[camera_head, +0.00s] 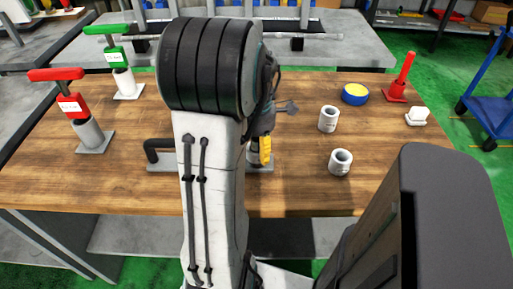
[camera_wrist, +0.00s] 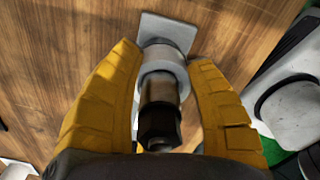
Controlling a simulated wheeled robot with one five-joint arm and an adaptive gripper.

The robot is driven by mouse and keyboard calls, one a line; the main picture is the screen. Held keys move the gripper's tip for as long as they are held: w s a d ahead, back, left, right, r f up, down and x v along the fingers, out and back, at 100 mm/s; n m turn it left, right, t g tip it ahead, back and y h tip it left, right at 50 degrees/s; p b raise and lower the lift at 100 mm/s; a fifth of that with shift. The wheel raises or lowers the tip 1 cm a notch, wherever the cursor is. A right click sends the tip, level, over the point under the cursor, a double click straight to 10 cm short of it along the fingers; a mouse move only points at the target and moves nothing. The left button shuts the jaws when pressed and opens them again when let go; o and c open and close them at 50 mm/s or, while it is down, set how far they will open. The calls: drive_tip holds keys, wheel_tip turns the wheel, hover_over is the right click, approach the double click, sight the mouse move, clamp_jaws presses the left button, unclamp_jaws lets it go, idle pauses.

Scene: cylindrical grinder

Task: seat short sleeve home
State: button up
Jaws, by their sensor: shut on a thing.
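In the wrist view, my gripper (camera_wrist: 166,58) has its yellow fingers on both sides of a pale grey ring-shaped sleeve (camera_wrist: 163,57), which I take for the short sleeve. The sleeve is around a metal shaft (camera_wrist: 160,90) with a dark hex end (camera_wrist: 158,124) nearer the camera. A pale square plate (camera_wrist: 168,30) lies beyond the sleeve on the wood. I cannot tell whether the sleeve touches the plate. In the head view, my arm covers most of this spot; the gripper (camera_head: 265,150) shows as a yellow finger above a grey plate (camera_head: 262,166).
Two loose grey sleeves, the farther (camera_head: 328,119) and nearer (camera_head: 340,162), stand to the right on the wooden table (camera_head: 130,185). A red-handled gauge (camera_head: 72,104) and a green-handled gauge (camera_head: 113,57) stand left. A black bent bar (camera_head: 158,150) is beside my arm.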

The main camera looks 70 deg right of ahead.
drive_tip(key=shift+f, duration=0.15)
drive_tip(key=o, duration=1.3)
wheel_tip(320, 180, up, 12)
drive_tip(key=shift+r, duration=0.1)
idle(0.3)
